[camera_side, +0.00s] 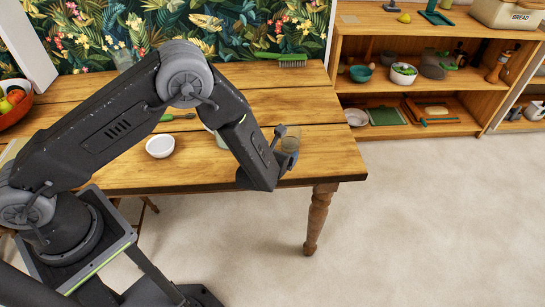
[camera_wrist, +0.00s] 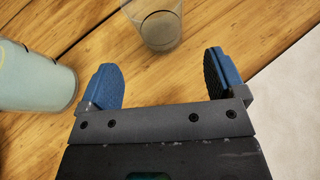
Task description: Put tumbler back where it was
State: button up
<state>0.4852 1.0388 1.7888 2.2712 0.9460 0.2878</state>
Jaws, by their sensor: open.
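A clear glass tumbler (camera_wrist: 158,28) stands on the wooden table just beyond my gripper (camera_wrist: 163,75) in the wrist view. My gripper is open, its two blue-tipped fingers spread apart with bare table between them, and the tumbler is ahead of the gap, apart from the fingers. In the side view the tumbler (camera_side: 292,142) shows near the table's right end, partly hidden by my gripper (camera_side: 284,153). The top of the tumbler is cut off in the wrist view.
A pale green cup (camera_wrist: 35,78) stands close to the left finger. A white bowl (camera_side: 160,146), a green brush (camera_side: 290,61) and another clear glass (camera_side: 123,60) are on the table (camera_side: 320,150). A fruit bowl (camera_side: 17,110) is far left; a shelf (camera_side: 415,100) stands behind right.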

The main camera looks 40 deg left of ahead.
jog(key=v, duration=0.5)
jog(key=s+a+r+n+g+y, duration=0.3)
jog(key=s+a+r+n, duration=0.25)
jog(key=r+n, duration=0.3)
jog(key=s+a+r+n+g+y, duration=0.3)
jog(key=s+a+r+n+g, duration=0.1)
jog(key=a+r+n, duration=0.4)
jog(key=s+d+r+n+h, duration=0.3)
jog(key=s+r+n, duration=0.3)
jog(key=s+n, duration=0.2)
jog(key=s+d+r+n+h, duration=0.3)
jog(key=s+r+n+h, duration=0.3)
jog(key=s+n, duration=0.2)
jog(key=shift+r+n, duration=0.25)
jog(key=shift+n, duration=0.2)
